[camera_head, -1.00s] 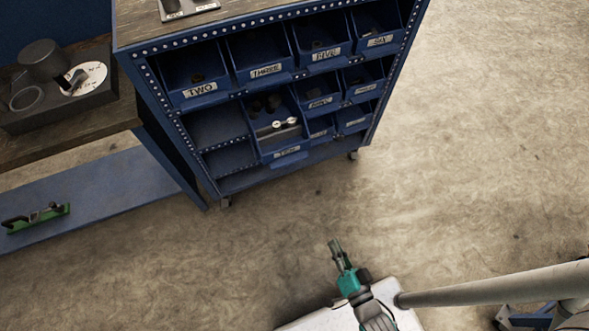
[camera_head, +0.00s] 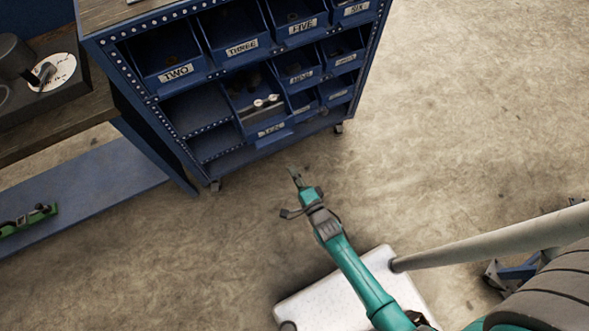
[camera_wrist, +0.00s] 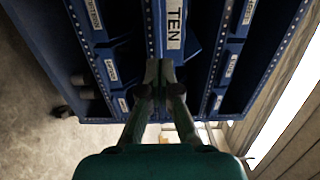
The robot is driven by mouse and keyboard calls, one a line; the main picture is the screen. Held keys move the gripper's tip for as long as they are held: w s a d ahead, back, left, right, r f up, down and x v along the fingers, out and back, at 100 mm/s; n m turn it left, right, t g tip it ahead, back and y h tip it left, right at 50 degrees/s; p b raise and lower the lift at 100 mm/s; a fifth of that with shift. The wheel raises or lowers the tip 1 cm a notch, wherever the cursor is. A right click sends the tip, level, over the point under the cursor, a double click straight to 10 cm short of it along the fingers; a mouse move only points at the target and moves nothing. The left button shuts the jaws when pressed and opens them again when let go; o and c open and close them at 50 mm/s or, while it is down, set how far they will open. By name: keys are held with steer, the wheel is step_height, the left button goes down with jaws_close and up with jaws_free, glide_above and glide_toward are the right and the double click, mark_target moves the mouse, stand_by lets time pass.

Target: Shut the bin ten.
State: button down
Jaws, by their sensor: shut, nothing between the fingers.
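Bin ten (camera_head: 268,136) is a blue bin in the lower part of the blue rack, and it sticks out past the bins beside it. Small parts with pale round ends show inside it in the head view. Its label TEN faces me in the wrist view (camera_wrist: 174,28). My gripper (camera_head: 294,172) is shut and empty, in front of and below the bin in the head view. In the wrist view my fingertips (camera_wrist: 160,70) point at the bin's front, close beside the label. I cannot tell whether they touch it.
The blue rack (camera_head: 160,108) holds several other labelled bins, such as TWO (camera_head: 175,73) and THREE (camera_head: 242,47). An empty bay (camera_head: 195,110) lies left of bin ten. A workbench (camera_head: 75,125) stands at the left.

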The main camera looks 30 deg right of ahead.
mark_target(276, 141)
steer(key=w, duration=1)
steer(key=shift+w, duration=0.4)
